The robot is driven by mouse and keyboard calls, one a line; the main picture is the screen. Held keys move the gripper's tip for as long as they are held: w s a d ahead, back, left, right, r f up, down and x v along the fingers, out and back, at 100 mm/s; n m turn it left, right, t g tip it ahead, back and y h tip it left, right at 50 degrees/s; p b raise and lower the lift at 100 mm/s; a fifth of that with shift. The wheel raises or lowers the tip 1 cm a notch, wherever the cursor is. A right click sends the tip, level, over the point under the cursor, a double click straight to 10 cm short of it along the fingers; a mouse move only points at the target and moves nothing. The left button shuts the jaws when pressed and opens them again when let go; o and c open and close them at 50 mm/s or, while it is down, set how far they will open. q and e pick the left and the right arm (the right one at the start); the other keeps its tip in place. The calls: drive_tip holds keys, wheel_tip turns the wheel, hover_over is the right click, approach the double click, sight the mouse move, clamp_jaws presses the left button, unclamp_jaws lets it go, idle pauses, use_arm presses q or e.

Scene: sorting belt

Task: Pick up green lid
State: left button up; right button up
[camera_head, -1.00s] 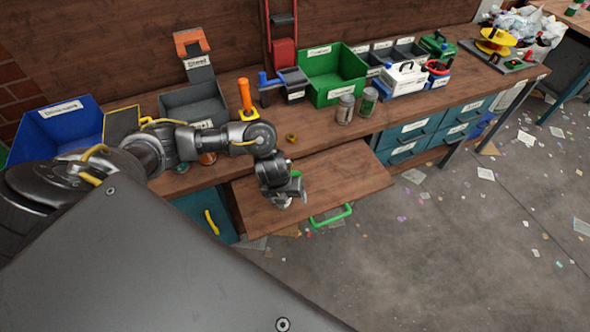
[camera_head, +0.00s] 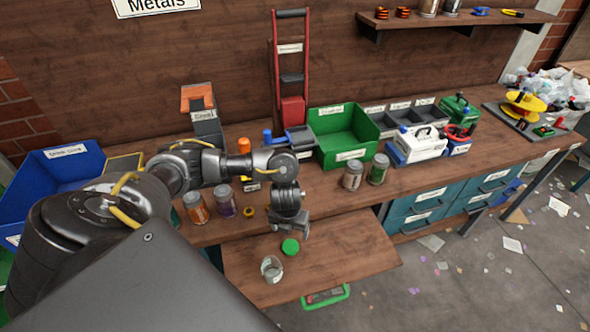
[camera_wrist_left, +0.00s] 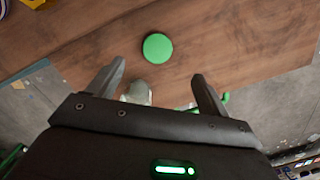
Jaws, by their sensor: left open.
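The green lid (camera_head: 290,246) is a small round disc lying flat on the pulled-out wooden board below the workbench. In the left wrist view the lid (camera_wrist_left: 158,47) lies beyond my fingertips, roughly centred between them. My left gripper (camera_head: 291,229) is above and just behind the lid in the head view, pointing down. Its two fingers (camera_wrist_left: 160,82) are apart with nothing between them. An open clear glass jar (camera_head: 271,269) stands on the board near the lid. It is partly hidden by my gripper in the left wrist view (camera_wrist_left: 137,92). My right gripper is not in view.
A green handle (camera_head: 326,297) is at the board's front edge. The board's right part (camera_head: 350,248) is clear.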

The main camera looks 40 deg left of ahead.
use_arm(q)
drive_tip(key=b, duration=0.2)
hover_over(290, 246)
drive_tip(key=f, duration=0.5)
drive_tip(key=shift+s+d, duration=0.2)
drive_tip(key=shift+s, duration=0.05)
drive_tip(key=shift+w+f, duration=0.1)
drive_tip(key=shift+f, duration=0.15)
wheel_tip(290, 246, down, 5)
drive_tip(key=shift+w+a+r, duration=0.1)
drive_tip(key=c, duration=1.1)
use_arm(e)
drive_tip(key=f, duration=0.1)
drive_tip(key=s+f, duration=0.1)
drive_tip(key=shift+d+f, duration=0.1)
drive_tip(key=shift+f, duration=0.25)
use_arm(q)
drive_tip(key=shift+c, duration=0.3)
